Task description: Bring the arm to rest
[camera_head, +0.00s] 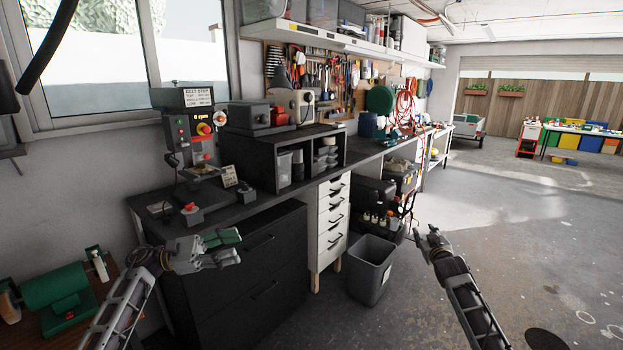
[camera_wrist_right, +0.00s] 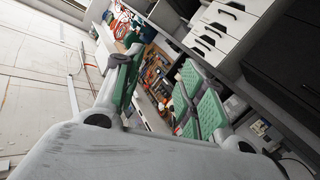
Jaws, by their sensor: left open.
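My left gripper (camera_head: 232,247) shows at the lower left in the head view. Its green-padded fingers are apart and empty, in front of the black cabinet (camera_head: 262,275). My right gripper (camera_head: 424,236) is right of centre in the head view, seen small and nearly end-on, in front of open floor. In the right wrist view its green-padded fingers (camera_wrist_right: 160,85) stand apart with nothing held between them. Both arms reach forward from the bottom of the head view.
The dark workbench (camera_head: 160,207) along the left wall carries a drill-press-like machine (camera_head: 190,130). A grey bin (camera_head: 371,270) stands on the floor between my grippers. A green bench grinder (camera_head: 62,295) is at lower left. The floor (camera_head: 560,270) to the right is mostly clear.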

